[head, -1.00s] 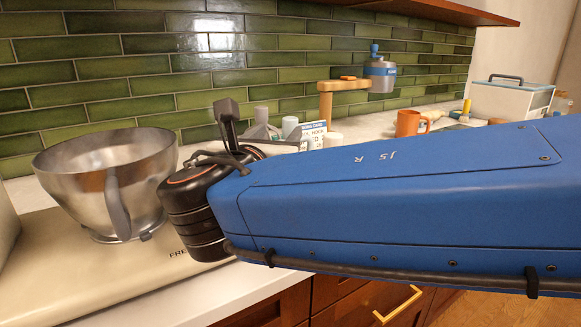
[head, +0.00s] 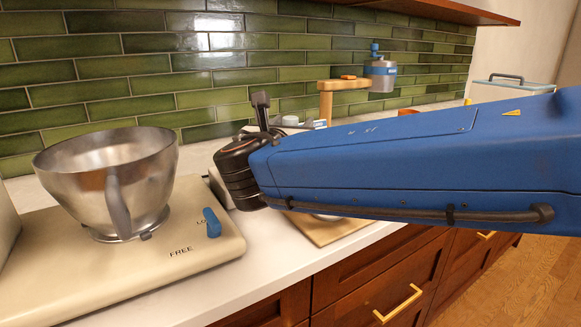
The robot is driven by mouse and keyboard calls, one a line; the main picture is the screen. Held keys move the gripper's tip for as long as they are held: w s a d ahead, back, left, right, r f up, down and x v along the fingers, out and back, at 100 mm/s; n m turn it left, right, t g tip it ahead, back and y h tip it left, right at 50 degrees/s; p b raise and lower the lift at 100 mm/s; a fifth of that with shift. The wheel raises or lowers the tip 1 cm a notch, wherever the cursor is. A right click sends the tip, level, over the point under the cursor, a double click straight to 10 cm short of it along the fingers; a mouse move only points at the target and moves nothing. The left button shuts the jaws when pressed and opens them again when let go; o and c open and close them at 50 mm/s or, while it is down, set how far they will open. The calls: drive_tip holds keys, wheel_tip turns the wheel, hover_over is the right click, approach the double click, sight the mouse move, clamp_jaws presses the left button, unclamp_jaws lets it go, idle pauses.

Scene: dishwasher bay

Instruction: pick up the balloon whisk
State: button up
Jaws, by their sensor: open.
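I cannot make out the balloon whisk in the head view; my blue arm covers much of the counter where it may lie. My gripper (head: 262,108) shows only as a dark grey part sticking up behind the black wrist joint. It is open, with its fingertips mostly hidden by the wrist and arm. I see nothing held in it.
A metal bowl (head: 85,185) stands on a cream base (head: 120,262) with a blue lever (head: 212,222) at left. A wooden stand (head: 326,102) and a blue-grey canister (head: 381,78) are behind my arm. A wooden board (head: 335,232) lies partly under it. White counter (head: 250,258) is clear in front.

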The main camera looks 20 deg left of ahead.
drive_tip(key=shift+w+a, duration=0.1)
drive_tip(key=shift+w, duration=0.95)
drive_tip(key=shift+c, duration=0.5)
clamp_jaws()
drive_tip(key=shift+r, duration=0.1)
